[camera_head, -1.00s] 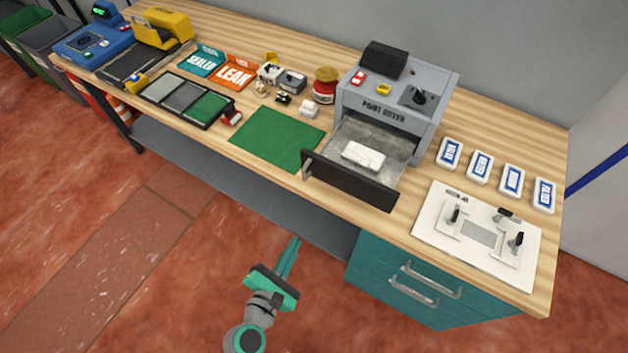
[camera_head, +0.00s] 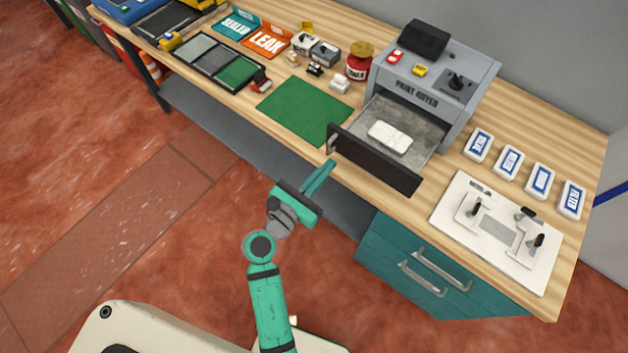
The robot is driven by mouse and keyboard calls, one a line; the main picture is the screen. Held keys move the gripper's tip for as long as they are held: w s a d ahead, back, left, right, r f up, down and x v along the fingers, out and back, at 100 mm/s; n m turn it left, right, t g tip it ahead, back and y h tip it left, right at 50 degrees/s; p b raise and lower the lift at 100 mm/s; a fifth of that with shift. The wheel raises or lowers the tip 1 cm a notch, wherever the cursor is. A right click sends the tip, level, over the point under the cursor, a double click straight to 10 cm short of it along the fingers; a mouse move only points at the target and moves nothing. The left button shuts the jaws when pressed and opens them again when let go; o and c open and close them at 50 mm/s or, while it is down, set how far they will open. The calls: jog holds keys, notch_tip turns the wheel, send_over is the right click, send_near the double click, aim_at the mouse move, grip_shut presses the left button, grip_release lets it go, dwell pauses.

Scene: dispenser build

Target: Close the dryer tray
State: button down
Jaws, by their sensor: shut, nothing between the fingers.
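The grey paint dryer (camera_head: 425,88) stands at the back right of the wooden bench. Its tray (camera_head: 420,136) is pulled out toward the front, and a white block (camera_head: 390,136) lies on it. The tray's dark front panel (camera_head: 373,160) faces the bench's front edge; a light handle shows near its left end. My gripper (camera_head: 326,168) is shut and empty. Its fingertips appear close to the lower left end of the panel; I cannot tell whether they touch it.
A green mat (camera_head: 304,110) lies left of the tray. A red jar (camera_head: 359,63) stands beside the dryer. Several blue-and-white boxes (camera_head: 509,159) and a white fixture plate (camera_head: 497,232) are to the right. A teal drawer unit (camera_head: 420,272) is below the bench.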

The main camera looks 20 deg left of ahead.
aim_at(345, 148)
jog(key=shift+x, duration=2.4)
